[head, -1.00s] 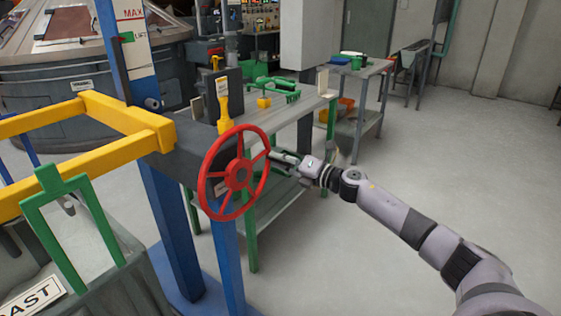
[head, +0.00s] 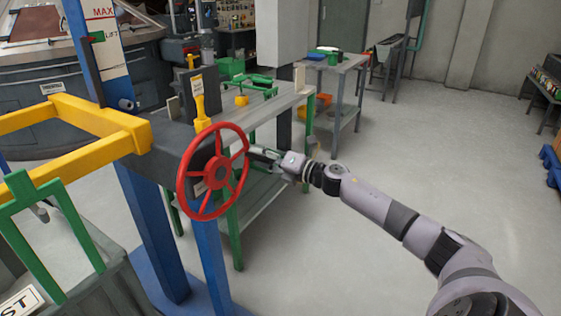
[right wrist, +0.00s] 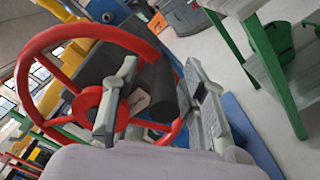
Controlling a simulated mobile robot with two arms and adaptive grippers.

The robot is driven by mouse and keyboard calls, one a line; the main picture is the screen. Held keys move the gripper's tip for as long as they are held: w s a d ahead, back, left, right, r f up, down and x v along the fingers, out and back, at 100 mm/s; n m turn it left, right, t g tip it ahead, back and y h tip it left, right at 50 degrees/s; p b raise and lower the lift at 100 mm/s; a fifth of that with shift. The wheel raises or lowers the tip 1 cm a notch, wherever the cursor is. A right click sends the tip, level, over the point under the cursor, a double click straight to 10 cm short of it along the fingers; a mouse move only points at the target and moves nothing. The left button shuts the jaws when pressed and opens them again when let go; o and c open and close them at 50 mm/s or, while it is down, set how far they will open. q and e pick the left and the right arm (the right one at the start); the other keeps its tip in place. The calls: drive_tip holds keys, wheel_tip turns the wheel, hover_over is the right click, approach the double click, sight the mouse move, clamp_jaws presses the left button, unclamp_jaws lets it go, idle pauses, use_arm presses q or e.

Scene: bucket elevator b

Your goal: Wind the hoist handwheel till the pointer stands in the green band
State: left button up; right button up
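The red handwheel (head: 212,171) stands upright on the side of the blue hoist frame. My right gripper (head: 262,156) is at the wheel's right rim. In the right wrist view, its two fingers (right wrist: 158,92) stand apart on either side of a dark cylindrical grip (right wrist: 153,92) beside the wheel's rim (right wrist: 62,40). A firm hold on the grip does not show. On the upper left post, a pale scale plate (head: 107,55) carries "MAX" and "LIFT". A small green mark (head: 96,37) shows on it; pointer and band are too small to tell apart. My left gripper is not in view.
A yellow frame (head: 85,115) and a green bracket (head: 15,205) stand left of the wheel. A workbench (head: 262,115) with green and yellow tools stands behind it, close to my gripper.

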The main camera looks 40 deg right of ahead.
drive_tip(key=v, duration=1.1)
drive_tip(key=shift+d, duration=0.15)
idle(0.3)
